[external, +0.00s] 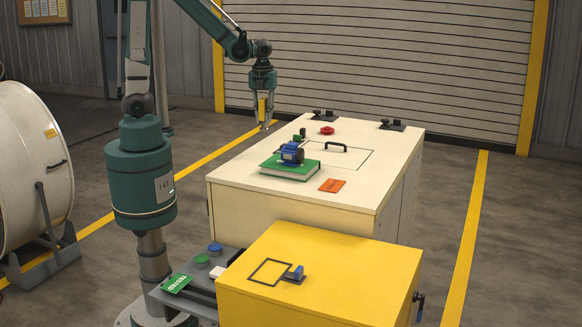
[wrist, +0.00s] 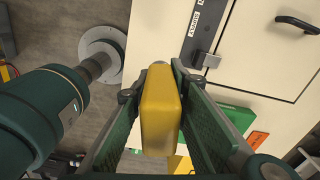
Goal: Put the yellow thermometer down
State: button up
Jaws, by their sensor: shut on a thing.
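The yellow thermometer (wrist: 160,112) is a blocky yellow body between the two green finger pads in the wrist view. In the external view it is a small yellow piece (external: 262,108) between my fingers. My gripper (external: 264,124) is shut on it and points down. It holds the thermometer in the air, near the far left edge of the cream cabinet top (external: 390,160). The thermometer's lower end is hard to make out.
A yellow cabinet (external: 350,265) stands in front.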

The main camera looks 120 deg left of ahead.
jog(key=w+a+m, duration=0.2)
jog(key=w+a, duration=2.8)
jog(key=w, duration=0.2)
jog(key=shift+r, duration=0.15)
jog(key=shift+f, duration=3.15)
jog(key=shift+f, duration=1.85)
jog(key=shift+f, duration=0.2)
